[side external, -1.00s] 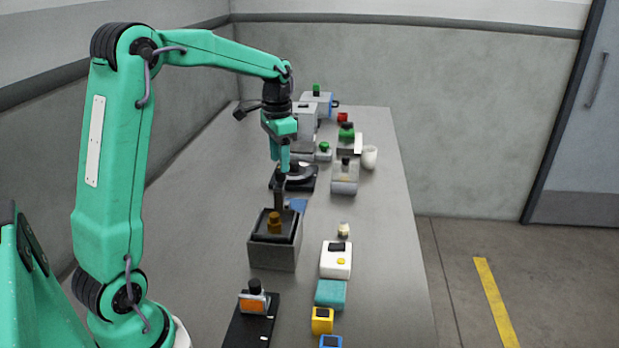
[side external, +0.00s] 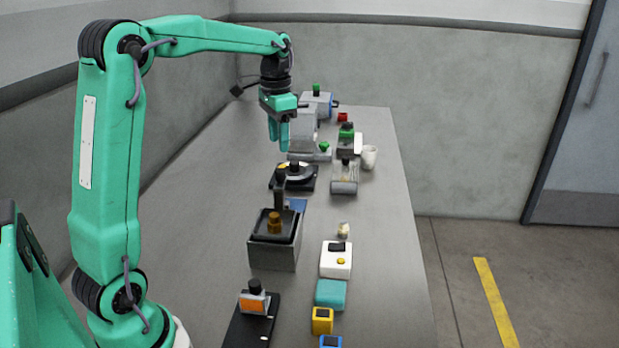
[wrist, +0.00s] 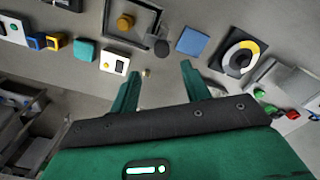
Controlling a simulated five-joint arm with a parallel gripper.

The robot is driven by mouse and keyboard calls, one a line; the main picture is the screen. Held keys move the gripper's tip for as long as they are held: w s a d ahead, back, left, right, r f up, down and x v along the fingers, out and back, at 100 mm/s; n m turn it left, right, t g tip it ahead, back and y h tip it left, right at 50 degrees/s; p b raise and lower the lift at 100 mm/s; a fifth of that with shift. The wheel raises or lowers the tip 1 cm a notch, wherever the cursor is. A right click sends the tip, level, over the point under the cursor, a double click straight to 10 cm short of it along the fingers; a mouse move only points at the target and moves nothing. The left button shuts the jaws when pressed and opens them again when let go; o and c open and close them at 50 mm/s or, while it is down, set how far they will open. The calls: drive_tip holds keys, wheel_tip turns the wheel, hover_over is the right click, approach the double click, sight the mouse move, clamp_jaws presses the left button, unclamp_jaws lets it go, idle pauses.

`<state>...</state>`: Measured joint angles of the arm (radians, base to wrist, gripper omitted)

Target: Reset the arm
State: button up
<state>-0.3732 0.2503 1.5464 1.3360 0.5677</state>
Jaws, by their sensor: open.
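My gripper (side external: 278,133) hangs from my green arm above the table, in front of the grey machine and over the far side of the black reel holder (side external: 294,176). Its two green fingers are apart with nothing between them. In the wrist view the gripper (wrist: 158,80) also shows spread, empty fingers. The reel holder, with a white and yellow ring, lies to the right of the fingers in the wrist view (wrist: 238,56). The dark grey box (side external: 272,255) with a brass knob stands nearer the camera, clear of my gripper.
A white box (side external: 336,260), teal block (side external: 330,294), yellow block (side external: 322,320) and blue block line the table's right side. A black plate (side external: 252,328) with an orange-fronted part lies in front. A grey machine (side external: 304,132) and white cup (side external: 369,157) stand farther back.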

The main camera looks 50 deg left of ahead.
drive_tip(key=s+d+r+n+t, duration=0.1)
drive_tip(key=s+d+r+t, duration=0.2)
drive_tip(key=s+d, duration=0.65)
drive_tip(key=s+d+f+n+t, duration=0.1)
drive_tip(key=s+d+f+t, duration=0.1)
drive_tip(key=s+d+f, duration=0.2)
drive_tip(key=s+d, duration=0.3)
drive_tip(key=s, duration=0.3)
drive_tip(key=shift+f, duration=0.2)
